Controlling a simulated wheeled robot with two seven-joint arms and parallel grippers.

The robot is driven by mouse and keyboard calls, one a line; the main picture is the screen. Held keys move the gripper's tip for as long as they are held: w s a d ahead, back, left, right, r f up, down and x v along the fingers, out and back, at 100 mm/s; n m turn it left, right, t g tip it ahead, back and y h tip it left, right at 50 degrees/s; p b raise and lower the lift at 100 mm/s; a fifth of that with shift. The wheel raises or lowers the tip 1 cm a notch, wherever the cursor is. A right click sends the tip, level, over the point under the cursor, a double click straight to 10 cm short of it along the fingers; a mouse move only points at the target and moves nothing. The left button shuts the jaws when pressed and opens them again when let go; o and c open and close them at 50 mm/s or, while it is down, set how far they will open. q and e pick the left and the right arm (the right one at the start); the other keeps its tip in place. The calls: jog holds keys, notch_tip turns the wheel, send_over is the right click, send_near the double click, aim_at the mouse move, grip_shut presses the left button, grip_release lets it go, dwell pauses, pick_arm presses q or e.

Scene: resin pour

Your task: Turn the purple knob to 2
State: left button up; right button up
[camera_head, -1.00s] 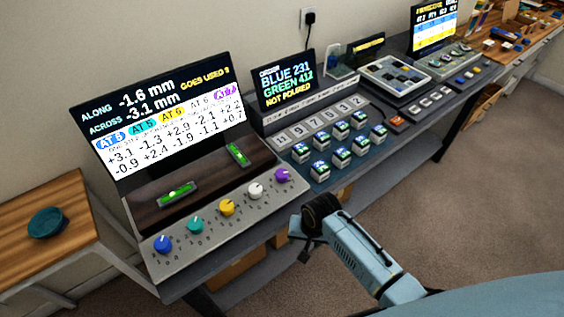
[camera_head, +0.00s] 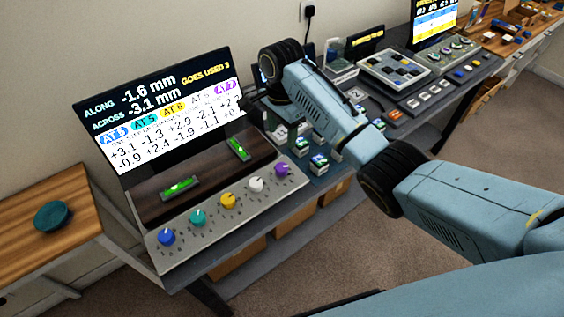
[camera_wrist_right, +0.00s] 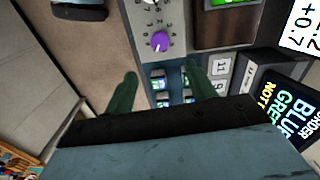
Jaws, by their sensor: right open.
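The purple knob (camera_head: 282,169) is the rightmost in a row of knobs on the grey sloping panel (camera_head: 212,224). It also shows in the wrist view (camera_wrist_right: 159,41), with a pale pointer mark. The purple tag on the screen (camera_head: 165,107) above the panel reads AT 7. My right gripper (camera_wrist_right: 160,70) is open and empty, its two green fingers apart. In the wrist view the knob lies beyond the fingertips, between their lines and not touched. In the head view my right arm hangs over the station beside the panel, and its fingers are not clear. My left gripper is not in view.
White (camera_head: 256,184), yellow (camera_head: 228,200), teal (camera_head: 198,217) and blue (camera_head: 166,237) knobs stand left of the purple one. Two green vials (camera_head: 180,187) are set in the dark board. Small blocks (camera_head: 318,163) stand right of the panel, partly behind my arm.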

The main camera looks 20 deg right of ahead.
aim_at(282, 166)
notch_tip(282, 166, down, 13)
jog(key=shift+r+b, duration=0.15)
jog(key=shift+b, duration=0.7)
jog(key=shift+c, duration=0.3)
jog(key=c, duration=0.9)
